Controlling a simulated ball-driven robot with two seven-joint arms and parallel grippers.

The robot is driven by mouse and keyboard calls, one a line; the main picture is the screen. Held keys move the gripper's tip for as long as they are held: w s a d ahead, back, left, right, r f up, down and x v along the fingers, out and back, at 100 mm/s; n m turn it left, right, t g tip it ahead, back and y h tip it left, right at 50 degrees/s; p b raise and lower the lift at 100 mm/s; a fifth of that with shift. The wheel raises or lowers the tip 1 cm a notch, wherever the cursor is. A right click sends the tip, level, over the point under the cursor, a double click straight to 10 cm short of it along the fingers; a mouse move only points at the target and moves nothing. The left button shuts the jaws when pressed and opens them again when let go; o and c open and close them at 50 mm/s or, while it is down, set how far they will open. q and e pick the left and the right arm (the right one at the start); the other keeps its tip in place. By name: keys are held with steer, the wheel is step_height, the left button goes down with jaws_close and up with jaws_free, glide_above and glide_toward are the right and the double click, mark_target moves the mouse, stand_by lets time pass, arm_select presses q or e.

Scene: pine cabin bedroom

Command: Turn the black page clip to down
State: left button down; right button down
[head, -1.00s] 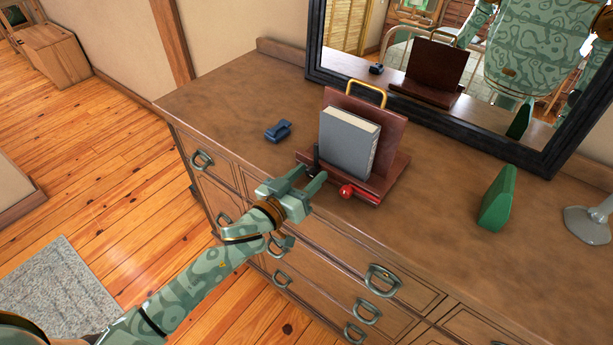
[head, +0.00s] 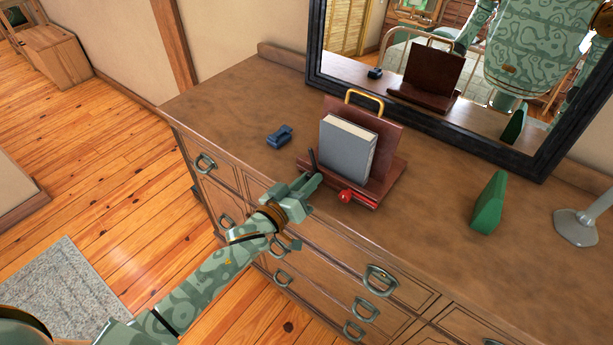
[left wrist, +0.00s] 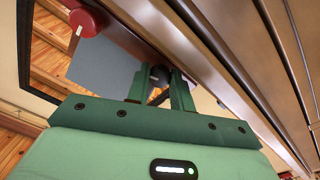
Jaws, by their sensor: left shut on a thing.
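The black page clip (head: 313,158) is a thin dark lever at the left front of the dark red-brown book stand (head: 391,139). It stands up and leans a little to the left; its lower part is hidden by my fingers. My left gripper (head: 311,183) is shut on it at the front ledge. In the left wrist view a dark piece of the clip (left wrist: 158,74) shows between the fingers. A grey book (head: 345,149) rests upright on the stand. A red-knobbed clip (head: 346,196) lies along the ledge to the right. My right gripper is out of view.
The stand is on a brown dresser (head: 240,105). A small dark blue object (head: 279,136) lies left of the stand. A green wedge (head: 489,204) and a grey lamp base (head: 580,228) stand to the right. A black-framed mirror (head: 450,135) is behind.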

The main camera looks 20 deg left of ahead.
arm_select(q)
steer(key=n+p, duration=0.2)
steer(key=n, duration=0.1)
steer(key=n+p, duration=0.1)
steer(key=p, duration=0.1)
steer(key=shift+r+n, duration=0.3)
steer(key=n+p, duration=0.2)
steer(key=n, duration=0.1)
steer(key=shift+f+n, duration=0.1)
steer(key=shift+n, duration=0.3)
steer(key=n, duration=0.2)
steer(key=shift+f+n, duration=0.1)
steer(key=shift+n, duration=2)
steer(key=c, duration=1.2)
jaws_free()
steer(key=shift+f, duration=0.1)
steer(key=shift+s+f, duration=0.15)
steer(key=shift+f, duration=0.05)
